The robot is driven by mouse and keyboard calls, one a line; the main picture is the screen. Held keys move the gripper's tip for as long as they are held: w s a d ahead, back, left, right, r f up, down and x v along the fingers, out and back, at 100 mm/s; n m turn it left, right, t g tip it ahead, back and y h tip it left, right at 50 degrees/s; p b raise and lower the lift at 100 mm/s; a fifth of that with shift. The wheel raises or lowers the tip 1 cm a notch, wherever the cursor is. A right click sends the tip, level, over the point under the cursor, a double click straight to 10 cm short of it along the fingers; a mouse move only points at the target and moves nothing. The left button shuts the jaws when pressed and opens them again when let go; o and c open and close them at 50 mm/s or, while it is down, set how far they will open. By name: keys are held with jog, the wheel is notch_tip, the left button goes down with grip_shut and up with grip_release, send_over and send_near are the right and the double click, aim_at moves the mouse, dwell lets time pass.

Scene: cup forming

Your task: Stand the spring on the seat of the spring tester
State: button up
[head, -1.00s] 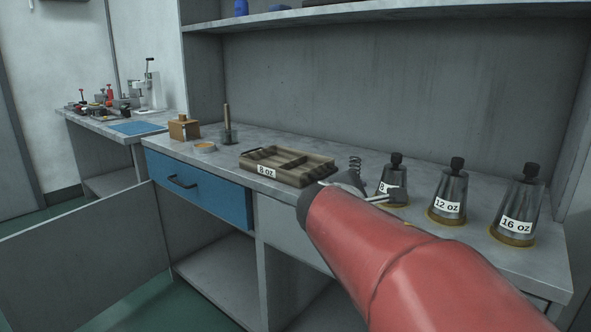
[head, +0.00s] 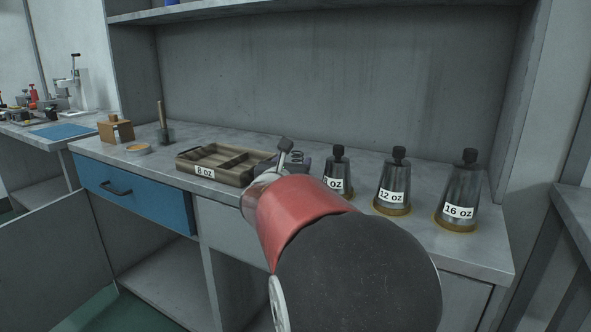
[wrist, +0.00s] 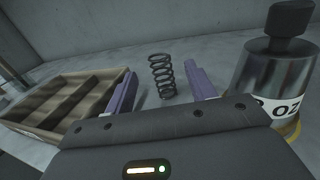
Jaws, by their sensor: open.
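The dark coil spring (wrist: 162,76) stands upright on the grey bench top in the wrist view. It shows between the two fingers and appears a little beyond them, with a gap on each side. My gripper (wrist: 161,80) is open and empty, its purple-grey fingers on either side of the spring's line. In the head view my red arm hides most of the gripper, and only a bit of the spring's coils (head: 297,154) shows. A pale lever device (head: 75,90) stands on the far left bench; I cannot tell for sure that it is the spring tester.
A partitioned wooden tray (head: 213,172) lies left of the gripper. The 8 oz mould (head: 338,172) stands close on the right, then the 12 oz (head: 393,180) and 16 oz (head: 459,190) ones. A wooden block (head: 115,130) and a post on a base (head: 163,130) stand further left.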

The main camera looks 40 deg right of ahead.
aim_at(299, 158)
jog(key=shift+f, duration=0.9)
jog(key=shift+w+d+r, duration=0.1)
jog(key=shift+w+d, duration=0.05)
jog(key=shift+d, duration=0.1)
jog(key=p+x, duration=0.1)
jog(key=x, duration=0.6)
jog(key=c, duration=1.1)
jog(key=shift+r, duration=0.1)
notch_tip(299, 158, up, 20)
jog(key=shift+f+p, duration=0.1)
jog(key=shift+p, duration=1.05)
